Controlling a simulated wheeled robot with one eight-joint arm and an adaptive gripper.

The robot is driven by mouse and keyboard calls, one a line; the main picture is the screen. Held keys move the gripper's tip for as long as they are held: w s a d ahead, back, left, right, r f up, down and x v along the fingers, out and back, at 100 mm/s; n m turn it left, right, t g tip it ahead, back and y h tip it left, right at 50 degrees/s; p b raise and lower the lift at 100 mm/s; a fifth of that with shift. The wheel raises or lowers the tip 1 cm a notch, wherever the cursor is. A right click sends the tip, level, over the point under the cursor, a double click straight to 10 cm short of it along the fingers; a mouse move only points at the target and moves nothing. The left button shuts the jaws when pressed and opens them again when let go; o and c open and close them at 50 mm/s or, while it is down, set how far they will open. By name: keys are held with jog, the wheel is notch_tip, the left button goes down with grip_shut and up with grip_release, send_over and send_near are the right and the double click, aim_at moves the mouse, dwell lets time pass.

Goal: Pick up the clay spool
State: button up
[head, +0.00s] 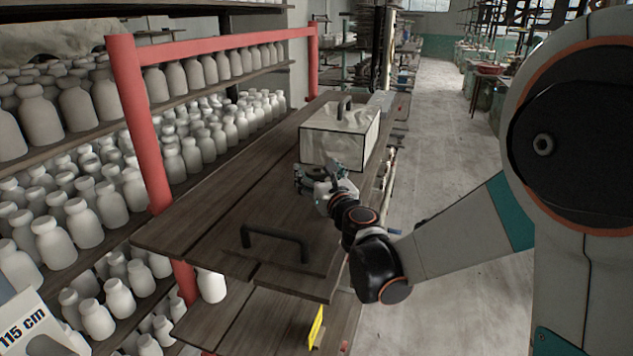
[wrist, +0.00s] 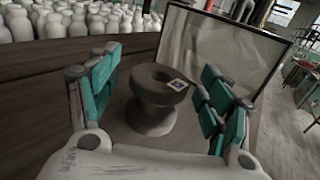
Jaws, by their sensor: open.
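The clay spool (wrist: 158,98) is a grey-brown piece with a wide round rim, a narrower waist and a flared foot. It stands upright on the dark wooden shelf, with a small square label on its rim. In the wrist view it sits between the two teal-padded fingers of my gripper (wrist: 155,95), with gaps on both sides. My gripper is open and does not hold it. In the head view my gripper (head: 322,178) is low over the shelf in front of the white box, and the spool (head: 317,172) is mostly hidden behind it.
The white box (head: 338,146) with dark edges and a black handle stands just behind the spool. A black handle-shaped piece (head: 275,240) lies nearer on the plank shelf (head: 215,215). Red posts (head: 140,120) and many pale bottles (head: 80,220) fill the left. The floor aisle at right is clear.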

jog(key=shift+w+a, duration=0.1)
jog(key=shift+w, duration=0.4)
jog(key=c, duration=1.4)
jog(key=shift+o, duration=0.2)
jog(key=shift+r, duration=0.15)
